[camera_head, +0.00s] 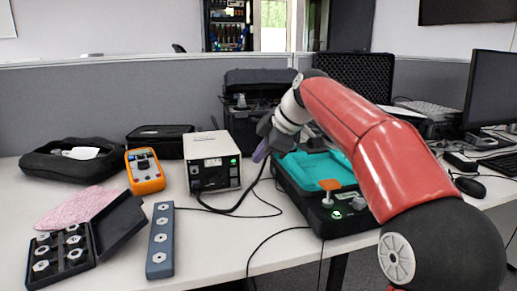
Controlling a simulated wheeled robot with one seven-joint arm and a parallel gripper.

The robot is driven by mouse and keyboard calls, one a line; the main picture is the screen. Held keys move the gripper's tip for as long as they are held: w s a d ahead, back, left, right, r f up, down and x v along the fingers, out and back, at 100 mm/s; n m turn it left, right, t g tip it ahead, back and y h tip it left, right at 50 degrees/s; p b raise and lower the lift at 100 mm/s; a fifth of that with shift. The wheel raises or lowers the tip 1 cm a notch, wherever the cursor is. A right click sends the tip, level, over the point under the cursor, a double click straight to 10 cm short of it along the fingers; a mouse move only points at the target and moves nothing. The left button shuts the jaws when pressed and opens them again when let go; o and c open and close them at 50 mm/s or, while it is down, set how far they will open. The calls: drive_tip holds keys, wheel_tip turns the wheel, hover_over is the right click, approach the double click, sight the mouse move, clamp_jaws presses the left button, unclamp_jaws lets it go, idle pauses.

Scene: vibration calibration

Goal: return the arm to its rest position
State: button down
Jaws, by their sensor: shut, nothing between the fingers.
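My red arm reaches in from the right of the head view, above the desk. My gripper (262,150) is at its far end, in the air between the white calibrator box (213,160) and the open teal-lined case (318,170). It is small and partly hidden by the wrist. The fingers look closed, and I see nothing held.
The desk (210,255) carries an orange meter (145,171), a grey strip with nuts (161,240), an open black nut box (62,254), a pink cloth (75,207) and black pouches. Cables run across the middle. A monitor (490,90) stands at right.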

drive_tip(key=s+d+f+m+h, duration=0.2)
drive_tip(key=s+d+f+m, duration=0.3)
drive_tip(key=s, duration=0.6)
drive_tip(key=s+d+f+m+h, duration=0.2)
drive_tip(key=s+d+f+m, duration=0.2)
drive_tip(key=s+f+m, duration=0.3)
drive_tip(key=s+d+f+m+t+h, duration=0.1)
drive_tip(key=s+d+f+m, duration=0.4)
drive_tip(key=s, duration=0.9)
drive_tip(key=shift+s+d+f+m+h, duration=0.3)
drive_tip(key=shift+f+m+h, duration=0.3)
drive_tip(key=shift+m, duration=0.4)
